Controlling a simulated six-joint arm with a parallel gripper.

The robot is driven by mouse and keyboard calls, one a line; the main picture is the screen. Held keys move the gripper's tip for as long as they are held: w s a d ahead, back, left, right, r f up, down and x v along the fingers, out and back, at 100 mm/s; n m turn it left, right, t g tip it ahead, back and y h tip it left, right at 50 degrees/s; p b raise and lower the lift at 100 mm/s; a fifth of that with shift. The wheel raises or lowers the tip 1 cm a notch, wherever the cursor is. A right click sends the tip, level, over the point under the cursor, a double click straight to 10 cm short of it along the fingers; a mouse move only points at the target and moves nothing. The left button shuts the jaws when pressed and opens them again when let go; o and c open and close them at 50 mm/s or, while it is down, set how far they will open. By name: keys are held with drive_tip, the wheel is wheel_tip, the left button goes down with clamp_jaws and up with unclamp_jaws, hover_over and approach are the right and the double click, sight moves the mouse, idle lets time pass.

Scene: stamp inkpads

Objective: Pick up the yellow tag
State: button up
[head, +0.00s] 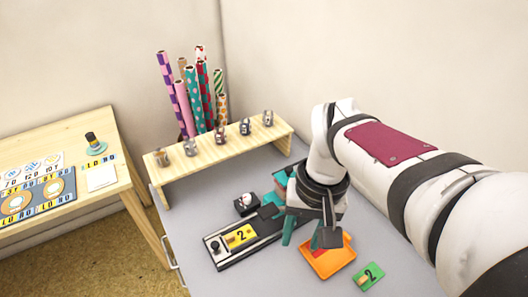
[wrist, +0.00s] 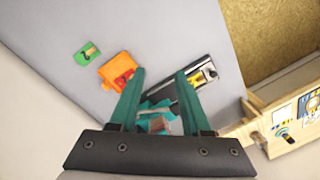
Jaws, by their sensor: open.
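The yellow tag (head: 240,236), marked with a black 2, lies on a long black tray (head: 225,263) on the grey table. In the wrist view the yellow tag (wrist: 204,77) shows small, just beyond the right finger. My gripper (head: 302,238) is above the table, to the right of the tag and apart from it. Its two teal fingers also show in the wrist view (wrist: 161,72), spread open with nothing between the tips. The arm hides part of the table behind the gripper.
A small black item (head: 246,204) and teal pieces (head: 270,211) are close behind. A wooden shelf (head: 220,146) stands at the back.

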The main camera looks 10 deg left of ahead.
drive_tip(key=w+a+f+n, duration=0.2)
drive_tip(key=w+a+n, duration=0.1)
drive_tip(key=w+a, duration=0.3)
drive_tip(key=n, duration=0.5)
hover_over(230, 236)
wheel_tip(230, 236, down, 5)
drive_tip(key=shift+h, duration=0.4)
wheel_tip(230, 236, down, 15)
drive_tip(key=shift+s+f, duration=0.1)
drive_tip(key=shift+f, duration=0.05)
clamp_jaws()
